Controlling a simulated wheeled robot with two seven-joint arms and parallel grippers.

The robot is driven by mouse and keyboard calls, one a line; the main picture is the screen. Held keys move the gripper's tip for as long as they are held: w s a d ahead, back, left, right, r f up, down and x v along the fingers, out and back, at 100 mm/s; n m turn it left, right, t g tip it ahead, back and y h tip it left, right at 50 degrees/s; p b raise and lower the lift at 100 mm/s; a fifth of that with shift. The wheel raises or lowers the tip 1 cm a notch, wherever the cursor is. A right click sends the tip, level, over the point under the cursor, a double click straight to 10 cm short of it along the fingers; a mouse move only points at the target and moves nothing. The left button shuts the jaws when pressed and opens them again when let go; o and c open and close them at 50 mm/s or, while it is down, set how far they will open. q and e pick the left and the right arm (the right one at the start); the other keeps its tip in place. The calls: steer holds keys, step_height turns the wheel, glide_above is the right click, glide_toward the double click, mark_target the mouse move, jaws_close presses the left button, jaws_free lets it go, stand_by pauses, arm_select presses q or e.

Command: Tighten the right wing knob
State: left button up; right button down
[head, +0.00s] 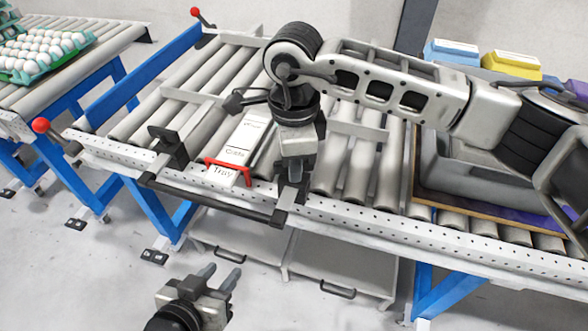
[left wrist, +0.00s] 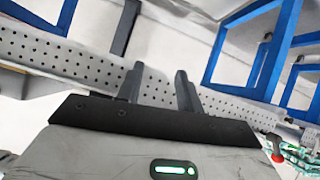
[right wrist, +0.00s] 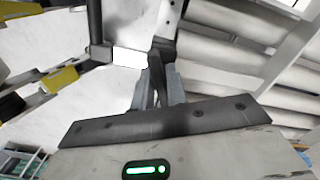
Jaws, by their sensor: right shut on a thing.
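My right gripper (head: 291,182) points down at the right black bracket (head: 280,215) on the perforated rail. It is shut on a small dark part there, which I take for the right wing knob; the fingers hide most of it. In the right wrist view the fingers (right wrist: 158,85) are close together at the black bracket (right wrist: 160,52). The left black bracket (head: 170,150) stands further left on the rail, and a dark bar (head: 210,200) joins the two. My left gripper (head: 222,278) is open and empty, low in front of the rail; its spread fingers (left wrist: 160,88) show in the left wrist view.
A white label board with a red handle (head: 230,165) lies on the rollers just left of my right gripper. A grey crate (head: 470,170) stands at right. Green egg trays (head: 50,68) are on the far left conveyor. The floor around my left gripper is clear.

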steer(key=m+b, duration=0.2)
steer(key=m, duration=0.1)
steer(key=shift+m, duration=0.4)
arm_select(q)
steer(key=shift+d+f+b, duration=0.1)
steer(key=shift+f+b, duration=0.25)
steer(key=shift+f, duration=0.15)
arm_select(e)
steer(key=shift+m, duration=0.6)
steer(key=shift+r, duration=0.1)
arm_select(q)
steer(key=shift+f, duration=0.1)
arm_select(e)
steer(key=c, duration=1.4)
jaws_free()
step_height(320, 180, up, 16)
